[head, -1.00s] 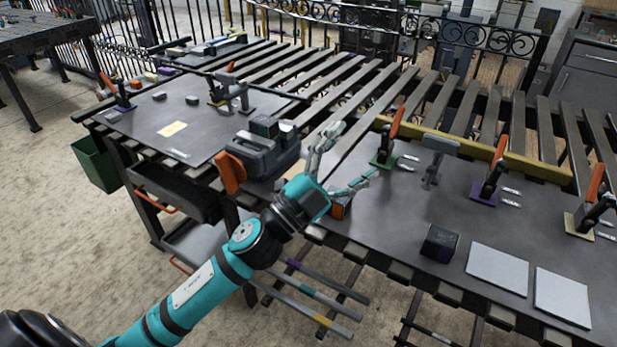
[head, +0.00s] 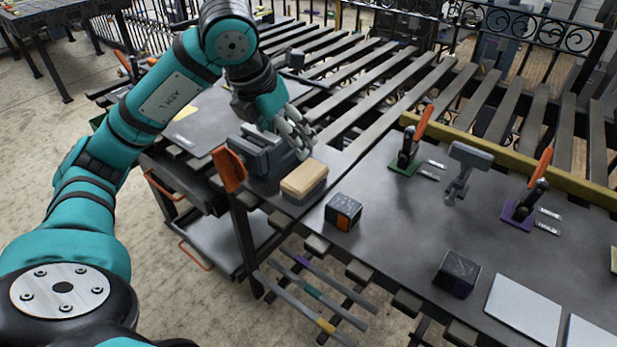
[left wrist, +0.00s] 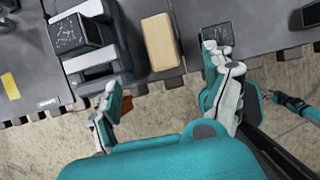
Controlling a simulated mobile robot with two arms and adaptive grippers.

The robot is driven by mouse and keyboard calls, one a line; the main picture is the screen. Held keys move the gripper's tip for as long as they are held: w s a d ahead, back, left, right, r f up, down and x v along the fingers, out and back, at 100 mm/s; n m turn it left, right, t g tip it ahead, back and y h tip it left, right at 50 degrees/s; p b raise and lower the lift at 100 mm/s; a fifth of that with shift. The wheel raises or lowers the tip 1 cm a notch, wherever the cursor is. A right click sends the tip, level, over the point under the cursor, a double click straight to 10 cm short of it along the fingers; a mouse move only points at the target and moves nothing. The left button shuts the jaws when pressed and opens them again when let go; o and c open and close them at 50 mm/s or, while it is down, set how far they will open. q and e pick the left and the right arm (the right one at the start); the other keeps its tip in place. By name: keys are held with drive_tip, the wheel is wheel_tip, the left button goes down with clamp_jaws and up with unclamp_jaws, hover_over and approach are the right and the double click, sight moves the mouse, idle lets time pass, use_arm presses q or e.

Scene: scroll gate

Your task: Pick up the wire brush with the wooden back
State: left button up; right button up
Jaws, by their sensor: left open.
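The wire brush (head: 304,180) shows as a tan wooden block with a grey underside. It lies on the dark bench top near its front edge, just right of the grey vise. My left gripper (head: 294,135) is above and behind the brush in the head view, over the vise's right side, apart from the brush. In the left wrist view the wooden back of the brush (left wrist: 160,41) lies beyond the open fingers of my left gripper (left wrist: 168,85), with nothing between them. My right gripper is not in view.
The grey vise (head: 262,152) with an orange handle (head: 229,168) stands left of the brush. A dark cube with an orange face (head: 343,212) sits to its right. Toggle clamps (head: 408,152) and another dark cube (head: 456,273) stand further right. Bench slats extend behind.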

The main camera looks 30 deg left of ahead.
sight(303, 175)
use_arm(q)
drive_tip(key=x, duration=1.1)
drive_tip(key=shift+f, duration=0.25)
drive_tip(key=p+x, duration=0.1)
drive_tip(key=x, duration=0.4)
drive_tip(key=shift+f, duration=0.1)
drive_tip(key=shift+f, duration=0.25)
drive_tip(key=c, duration=1.4)
drive_tip(key=shift+r, duration=0.1)
